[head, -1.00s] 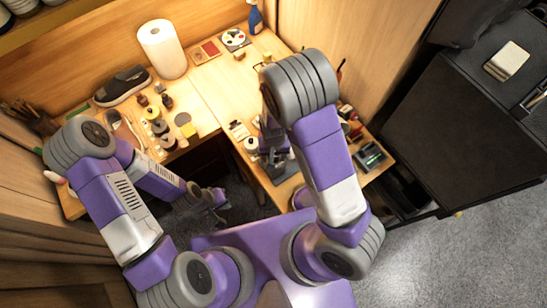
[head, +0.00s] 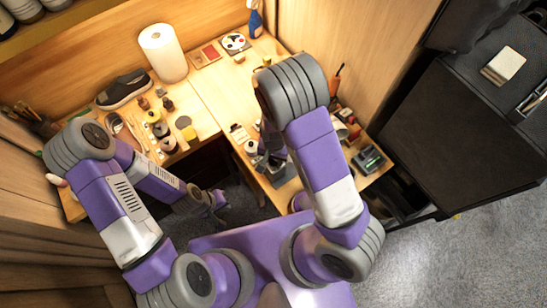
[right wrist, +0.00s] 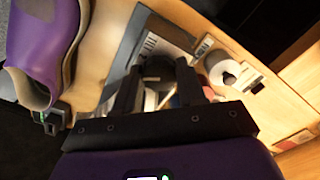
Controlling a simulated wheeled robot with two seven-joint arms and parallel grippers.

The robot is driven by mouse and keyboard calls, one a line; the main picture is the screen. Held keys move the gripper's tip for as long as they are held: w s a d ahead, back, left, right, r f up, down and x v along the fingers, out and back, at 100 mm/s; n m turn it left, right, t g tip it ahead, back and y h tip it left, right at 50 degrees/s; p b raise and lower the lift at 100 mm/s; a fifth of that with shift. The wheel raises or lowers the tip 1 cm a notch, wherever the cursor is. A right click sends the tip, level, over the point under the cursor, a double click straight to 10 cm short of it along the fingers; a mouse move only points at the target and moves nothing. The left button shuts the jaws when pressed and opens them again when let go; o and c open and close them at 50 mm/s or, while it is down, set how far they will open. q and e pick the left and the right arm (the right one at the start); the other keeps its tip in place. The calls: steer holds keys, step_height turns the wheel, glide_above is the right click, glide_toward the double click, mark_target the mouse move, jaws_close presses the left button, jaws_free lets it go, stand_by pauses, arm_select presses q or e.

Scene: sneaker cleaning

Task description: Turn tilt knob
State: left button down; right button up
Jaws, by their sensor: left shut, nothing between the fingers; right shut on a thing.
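My right gripper (right wrist: 158,82) is shut on a dark rounded part (right wrist: 157,66), which looks like the tilt knob, though it is dark and partly covered by the fingers. This part sits above a flat grey base plate (right wrist: 172,36). In the head view the grey base plate (head: 284,174) lies on the right bench, and my right arm hides most of the gripper and knob. My left gripper (head: 219,204) is shut and empty, low in front of the benches and apart from everything.
A dark sneaker (head: 124,89), a paper towel roll (head: 163,52) and several small bottles stand on the left bench. A small device with a screen (head: 369,159) sits at the right bench edge.

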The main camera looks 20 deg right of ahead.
steer(key=m+p, duration=0.1)
steer(key=m, duration=0.1)
steer(key=shift+r+m, duration=0.1)
steer(key=shift+m, duration=1)
steer(key=shift+m+p, duration=0.55)
steer(key=shift+m, duration=0.55)
steer(key=o, duration=0.8)
